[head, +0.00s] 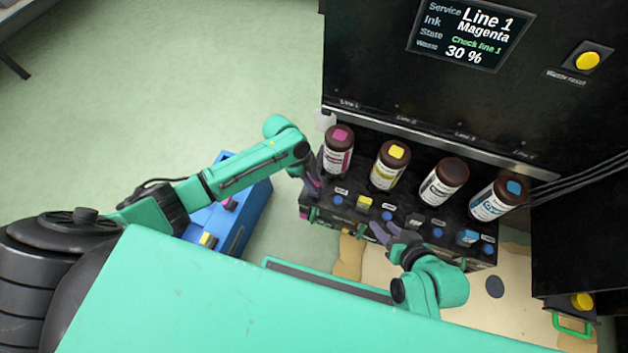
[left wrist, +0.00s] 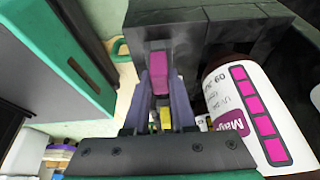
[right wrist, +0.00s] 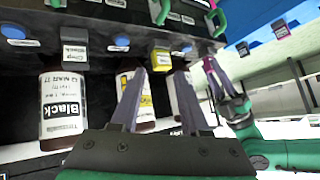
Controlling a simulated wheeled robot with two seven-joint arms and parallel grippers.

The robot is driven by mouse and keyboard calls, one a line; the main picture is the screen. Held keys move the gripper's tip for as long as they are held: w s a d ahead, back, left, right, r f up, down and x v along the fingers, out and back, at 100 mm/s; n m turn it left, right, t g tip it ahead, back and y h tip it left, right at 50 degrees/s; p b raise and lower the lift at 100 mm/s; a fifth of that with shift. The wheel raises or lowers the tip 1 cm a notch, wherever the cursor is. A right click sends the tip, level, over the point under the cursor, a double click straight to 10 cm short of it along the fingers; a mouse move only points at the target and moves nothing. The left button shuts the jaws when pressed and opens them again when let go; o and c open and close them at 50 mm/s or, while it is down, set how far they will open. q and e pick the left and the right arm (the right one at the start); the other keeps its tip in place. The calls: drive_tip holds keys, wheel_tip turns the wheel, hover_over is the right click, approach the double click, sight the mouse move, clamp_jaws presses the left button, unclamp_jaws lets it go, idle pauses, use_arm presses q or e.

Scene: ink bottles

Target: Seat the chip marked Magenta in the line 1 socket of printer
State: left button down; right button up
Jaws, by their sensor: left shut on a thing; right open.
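My left gripper (head: 314,187) is shut on the magenta chip. In the left wrist view the chip (left wrist: 159,70) sits between the fingertips, against or just in front of a dark block of the printer. The line 1 socket is hidden behind the gripper, so I cannot tell whether the chip is inside it. The printer (head: 390,75) has a screen (head: 471,33) reading Line 1, Magenta, Check line 1. The magenta bottle (head: 338,155) stands upright behind the left gripper. My right gripper (head: 383,233) is open and empty before the rack; its fingers also show in the right wrist view (right wrist: 158,85).
A yellow chip (head: 364,202), a grey chip (head: 414,220) and a cyan chip (head: 467,237) sit along the rack front. Yellow (head: 390,165), black (head: 443,182) and cyan (head: 497,200) bottles stand behind. A blue box (head: 252,212) with chips stands at left.

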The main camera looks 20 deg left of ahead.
use_arm(q)
drive_tip(key=c, duration=0.7)
unclamp_jaws()
drive_tip(key=shift+o, duration=0.2)
drive_tip(key=shift+r, duration=0.1)
drive_tip(key=shift+r+p, duration=0.4)
drive_tip(key=shift+p, duration=0.15)
drive_tip(key=shift+r+p, duration=0.75)
use_arm(e)
drive_tip(key=s+d+r+g+h, duration=0.3)
drive_tip(key=s+d+r+g, duration=0.15)
drive_tip(key=d, duration=0.35)
use_arm(q)
drive_tip(key=shift+r+p, duration=0.75)
drive_tip(key=shift+p, duration=0.1)
drive_tip(key=shift+r+p, duration=0.3)
drive_tip(key=shift+r, duration=0.05)
drive_tip(key=shift+r+p, duration=1.15)
drive_tip(key=shift+p, duration=0.1)
use_arm(e)
drive_tip(key=s+d+f+g+h, duration=0.1)
drive_tip(key=d+f+g, duration=0.1)
drive_tip(key=f, duration=0.6)
drive_tip(key=shift+d+f+m+h, duration=0.15)
drive_tip(key=shift+d+m+h, duration=0.2)
drive_tip(key=shift+d, duration=0.35)
